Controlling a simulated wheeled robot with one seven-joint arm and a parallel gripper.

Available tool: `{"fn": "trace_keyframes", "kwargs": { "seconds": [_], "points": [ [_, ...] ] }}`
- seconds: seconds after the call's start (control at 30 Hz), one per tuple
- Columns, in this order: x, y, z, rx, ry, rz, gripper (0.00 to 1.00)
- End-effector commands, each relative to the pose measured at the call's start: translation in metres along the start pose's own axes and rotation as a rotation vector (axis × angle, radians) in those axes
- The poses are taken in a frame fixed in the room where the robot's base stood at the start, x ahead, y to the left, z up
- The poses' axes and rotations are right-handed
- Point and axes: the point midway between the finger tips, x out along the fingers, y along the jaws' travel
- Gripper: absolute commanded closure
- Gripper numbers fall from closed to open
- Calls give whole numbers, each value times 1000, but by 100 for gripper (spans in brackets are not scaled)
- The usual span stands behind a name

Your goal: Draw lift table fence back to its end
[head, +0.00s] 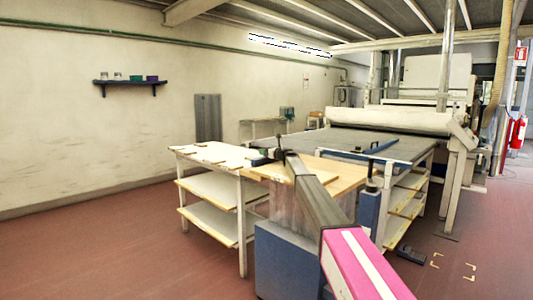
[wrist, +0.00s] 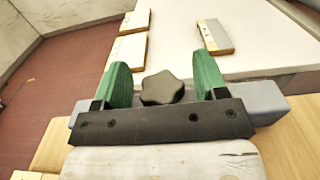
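My gripper (wrist: 162,70) shows two green fingers in the wrist view, spread apart. A black star-shaped knob (wrist: 162,89) is between them, with a gap to each finger visible. Behind the fingers a grey-blue bar, which looks like the fence (wrist: 268,100), runs across the picture; its middle is partly hidden by my gripper. In the head view my gripper (head: 277,153) is over the far left part of the lift table's wooden top (head: 343,172). The lift table has a blue base (head: 285,262). My arm hides part of the top.
A white table (head: 205,153) with lower shelves and several small boards adjoins the lift table on the left. Behind is a long grey conveyor bed (head: 330,140) with a blue bar (head: 382,146) on it. Red floor on the left is clear.

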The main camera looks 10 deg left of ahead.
Motion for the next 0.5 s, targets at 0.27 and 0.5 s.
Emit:
{"fn": "trace_keyframes", "kwargs": {
  "seconds": [0.27,0.5],
  "points": [
    [-15,1,0,0,0,0,34],
    [-54,2,0,0,0,-1,34]
  ]
}}
